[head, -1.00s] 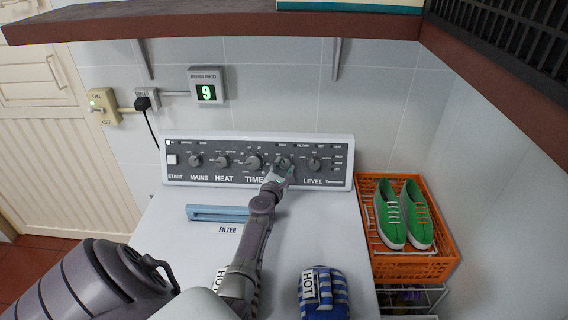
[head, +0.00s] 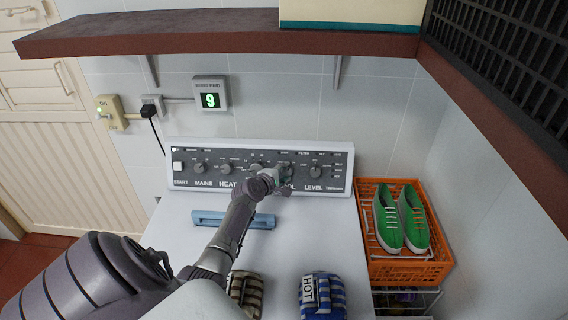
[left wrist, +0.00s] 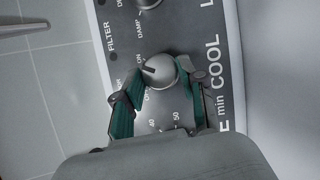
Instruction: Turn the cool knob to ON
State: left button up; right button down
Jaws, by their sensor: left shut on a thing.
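The cool knob (left wrist: 160,71) is a round silver knob on the dark control panel (head: 190,180). In the left wrist view it sits between the two green-padded fingers of my left gripper (left wrist: 163,76), which is shut on it. A dark pointer mark shows on the knob's left side, near the small ON and OFF lettering. The COOL label stands beside the knob. In the head view my left gripper (head: 283,174) is at the panel and hides most of this knob. My right gripper is not in view.
Other knobs, such as the level knob (head: 316,172), sit close beside it. A brown shelf (head: 150,35) overhangs the machine. A blue filter handle (head: 208,217), a striped HOT mitt (head: 335,294) and a brown striped mitt (head: 246,291) are on top. An orange crate (head: 410,272) holds green shoes.

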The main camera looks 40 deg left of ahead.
pick_arm(q)
jog(key=shift+r+m+g+h, duration=0.15)
jog(key=shift+m+g+h, duration=0.2)
jog(key=shift+m, duration=0.85)
jog(key=shift+w+m, duration=0.1)
jog(key=shift+m, duration=0.2)
jog(key=o, duration=1.1)
jog(key=shift+a, duration=0.1)
jog(key=shift+o, duration=0.2)
jog(key=v, duration=1.2)
jog(key=shift+w+r, duration=0.1)
jog(key=shift+r, duration=0.05)
